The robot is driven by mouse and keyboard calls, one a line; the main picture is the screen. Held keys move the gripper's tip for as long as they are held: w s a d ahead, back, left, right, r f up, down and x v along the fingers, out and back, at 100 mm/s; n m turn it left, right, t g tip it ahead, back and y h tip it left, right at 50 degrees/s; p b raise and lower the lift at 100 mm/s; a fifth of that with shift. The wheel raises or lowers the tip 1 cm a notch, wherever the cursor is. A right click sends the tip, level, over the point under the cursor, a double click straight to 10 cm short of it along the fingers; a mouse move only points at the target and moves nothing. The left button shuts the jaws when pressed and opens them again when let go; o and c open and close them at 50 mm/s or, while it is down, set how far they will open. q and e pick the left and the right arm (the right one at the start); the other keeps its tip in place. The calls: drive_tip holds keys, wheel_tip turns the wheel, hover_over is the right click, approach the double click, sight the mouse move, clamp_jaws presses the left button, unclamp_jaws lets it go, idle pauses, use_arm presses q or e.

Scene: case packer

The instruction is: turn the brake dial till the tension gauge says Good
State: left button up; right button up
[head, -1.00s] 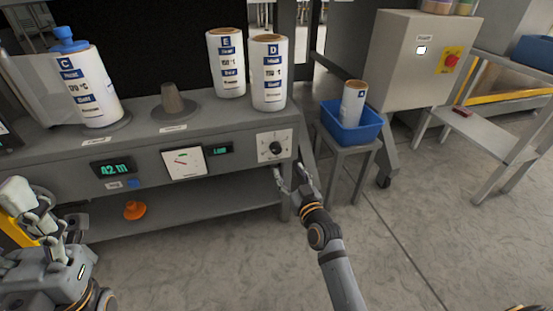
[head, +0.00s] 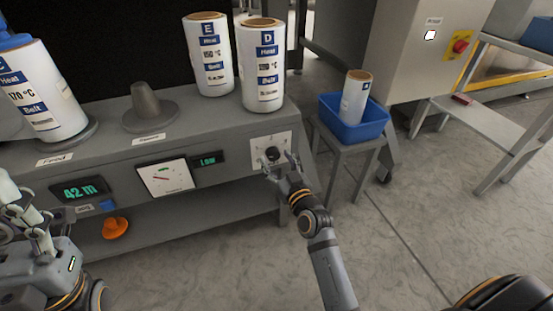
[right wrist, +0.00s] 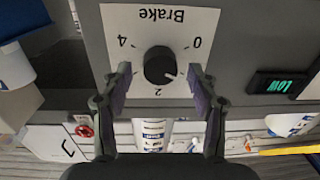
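The brake dial is a black round knob (right wrist: 158,65) on a white plate marked Brake, 0, 2 and 4. Its white mark points between 2 and 0. In the head view the dial (head: 272,154) is partly behind my right gripper (head: 280,166). In the right wrist view my right gripper (right wrist: 159,90) is open, its fingers on either side of the knob with gaps. The tension gauge (head: 167,177) has a white face with green and red marks, and the display (head: 208,160) beside it reads LOW. My left gripper (head: 18,205) is at the left edge, away from the dial.
Rolls D (head: 262,70) and E (head: 208,60) stand on the bench above the panel. A grey cone (head: 147,105) stands left of them. A blue bin (head: 365,128) with a roll sits on a stool right of the dial. An orange knob (head: 115,228) is under the bench.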

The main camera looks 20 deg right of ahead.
drive_tip(key=c, duration=1.1)
drive_tip(key=shift+r+m+p, duration=0.2)
drive_tip(key=shift+m+p, duration=0.55)
drive_tip(key=shift+m, duration=0.95)
drive_tip(key=shift+f+m, duration=0.2)
drive_tip(key=shift+m, duration=0.5)
drive_tip(key=o, duration=1.2)
drive_tip(key=shift+c, duration=0.2)
